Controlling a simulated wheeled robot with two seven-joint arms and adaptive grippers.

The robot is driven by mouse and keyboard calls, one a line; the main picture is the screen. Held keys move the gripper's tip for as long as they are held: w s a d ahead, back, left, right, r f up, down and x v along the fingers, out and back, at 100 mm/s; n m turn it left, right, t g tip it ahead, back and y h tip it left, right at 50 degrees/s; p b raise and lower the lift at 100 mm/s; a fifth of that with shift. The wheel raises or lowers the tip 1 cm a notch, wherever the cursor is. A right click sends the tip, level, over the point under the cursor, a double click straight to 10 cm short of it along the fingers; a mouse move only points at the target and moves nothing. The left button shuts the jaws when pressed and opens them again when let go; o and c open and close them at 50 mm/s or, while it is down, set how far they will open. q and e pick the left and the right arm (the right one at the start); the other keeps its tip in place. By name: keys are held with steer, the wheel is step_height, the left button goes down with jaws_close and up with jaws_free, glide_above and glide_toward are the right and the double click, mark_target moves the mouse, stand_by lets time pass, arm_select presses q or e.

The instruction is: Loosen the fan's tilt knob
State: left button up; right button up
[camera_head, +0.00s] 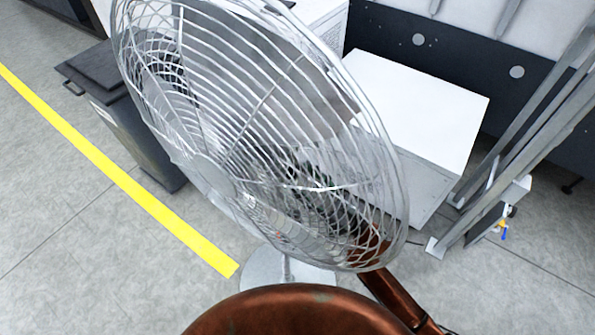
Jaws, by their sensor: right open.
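The fan (235,140) has a grey wire cage that fills the middle of the head view, tilted, above a pale round base (262,268) on the floor. The tilt knob cannot be made out; the cage wires cover the area behind them. My right arm, copper-brown, comes up from the lower right and passes behind the cage. My right gripper (312,185) shows only as dark parts through the wires, near the back of the fan. It is open, and I cannot tell whether it touches the fan. My left gripper is not in view.
A white-topped box (420,105) stands behind the fan to the right. Metal rails (520,150) lean at the right. A dark bin (125,115) stands at the left beside a yellow floor line (120,180). The floor at lower left is clear.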

steer(key=shift+x, duration=1.15)
steer(key=shift+c, duration=0.6)
steer(key=c, duration=1)
